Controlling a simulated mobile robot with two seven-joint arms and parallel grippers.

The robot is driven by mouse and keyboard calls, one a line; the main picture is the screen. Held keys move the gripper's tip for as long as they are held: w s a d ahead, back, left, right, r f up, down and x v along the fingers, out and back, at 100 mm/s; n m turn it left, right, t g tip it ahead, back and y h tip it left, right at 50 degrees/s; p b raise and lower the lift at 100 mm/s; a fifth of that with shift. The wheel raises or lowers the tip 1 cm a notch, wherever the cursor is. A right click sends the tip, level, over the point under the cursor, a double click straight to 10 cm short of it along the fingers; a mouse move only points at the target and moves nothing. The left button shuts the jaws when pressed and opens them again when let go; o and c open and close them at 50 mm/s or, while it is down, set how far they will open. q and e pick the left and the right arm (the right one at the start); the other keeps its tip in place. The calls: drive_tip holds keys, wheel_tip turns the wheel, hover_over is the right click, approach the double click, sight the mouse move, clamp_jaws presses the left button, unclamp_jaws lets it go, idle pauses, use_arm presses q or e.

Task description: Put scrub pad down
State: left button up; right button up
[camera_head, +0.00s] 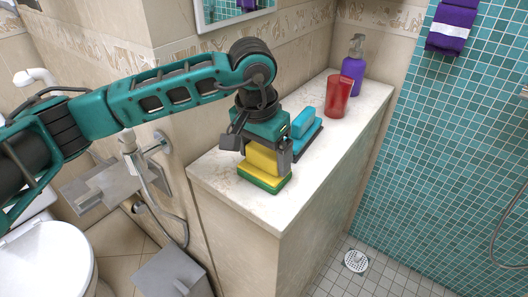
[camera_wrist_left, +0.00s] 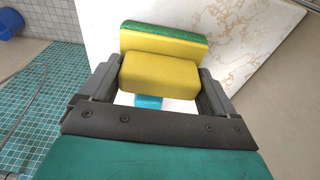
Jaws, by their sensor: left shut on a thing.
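The scrub pad (camera_head: 264,176) is yellow with a green bottom layer and a narrower yellow upper part. It is at the near end of the pale marble counter top (camera_head: 225,180). My left gripper (camera_head: 263,150) points down from above and is shut on the narrow yellow part, one finger on each side. In the left wrist view the yellow block of the pad (camera_wrist_left: 160,75) sits between the two fingers, with the wider green-edged part beyond. The green bottom is at or very close to the marble; I cannot tell if it touches. My right gripper is not in view.
A red cup (camera_head: 338,97) and a purple pump bottle (camera_head: 354,65) stand farther back. The counter's right side is clear marble. A tiled wall borders the left.

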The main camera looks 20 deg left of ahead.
sight(258, 172)
use_arm(q)
drive_tip(key=o, duration=0.7)
drive_tip(key=shift+c, duration=0.2)
wheel_tip(258, 172, up, 12)
drive_tip(key=s, duration=0.1)
drive_tip(key=shift+s+a+p, duration=0.3)
drive_tip(key=shift+s+p, duration=0.05)
drive_tip(key=shift+p, duration=0.1)
drive_tip(key=shift+s, duration=0.1)
